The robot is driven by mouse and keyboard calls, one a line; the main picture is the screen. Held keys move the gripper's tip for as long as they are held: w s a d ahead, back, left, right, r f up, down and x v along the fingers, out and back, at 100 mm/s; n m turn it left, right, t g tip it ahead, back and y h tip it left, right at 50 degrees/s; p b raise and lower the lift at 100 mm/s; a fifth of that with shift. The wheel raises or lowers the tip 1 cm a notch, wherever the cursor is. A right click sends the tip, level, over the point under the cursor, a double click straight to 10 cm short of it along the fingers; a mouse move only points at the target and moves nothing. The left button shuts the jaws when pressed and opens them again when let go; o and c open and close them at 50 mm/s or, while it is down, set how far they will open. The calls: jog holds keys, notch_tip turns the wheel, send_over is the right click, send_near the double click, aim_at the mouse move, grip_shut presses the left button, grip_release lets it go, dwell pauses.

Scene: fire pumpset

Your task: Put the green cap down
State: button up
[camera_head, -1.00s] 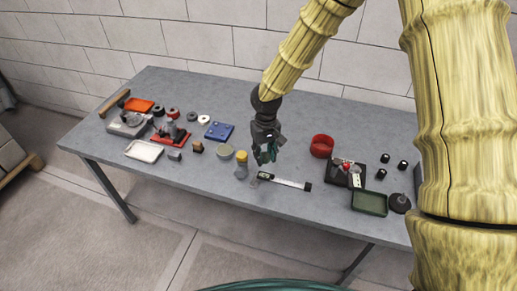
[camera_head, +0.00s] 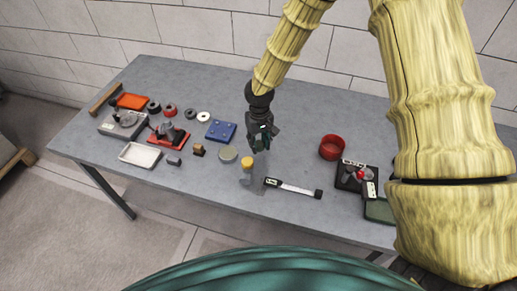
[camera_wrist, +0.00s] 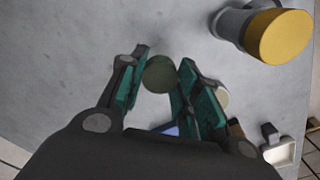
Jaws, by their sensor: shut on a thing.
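The green cap (camera_wrist: 159,74) is a small dark green round thing between the fingertips of my gripper (camera_wrist: 160,80) in the wrist view. The fingers have green pads and are shut on it, one on each side. In the head view my gripper (camera_head: 262,143) hangs over the middle of the grey table (camera_head: 285,125), behind the yellow-topped bottle. The cap cannot be made out clearly there. How high it is above the table is hard to tell.
The yellow-topped bottle (camera_head: 247,165) stands close by, with a pale round disc (camera_head: 228,153) to its left. A blue plate (camera_head: 221,131) lies left of my gripper. A measuring strip (camera_head: 293,188) lies in front; a red bowl (camera_head: 332,147) is to the right. Bare table lies behind.

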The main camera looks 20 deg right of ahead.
aim_at(259, 157)
jog(key=shift+f, duration=0.3)
jog(key=shift+s+f, duration=0.2)
jog(key=shift+f, duration=0.15)
jog(key=shift+w+f+p, duration=0.1)
jog(key=shift+f+p, duration=0.65)
jog(key=shift+f, duration=1)
jog(key=shift+f, duration=0.1)
jog(key=o, duration=1.1)
jog(key=shift+r+b, duration=1.5)
jog(key=shift+r, duration=4.6)
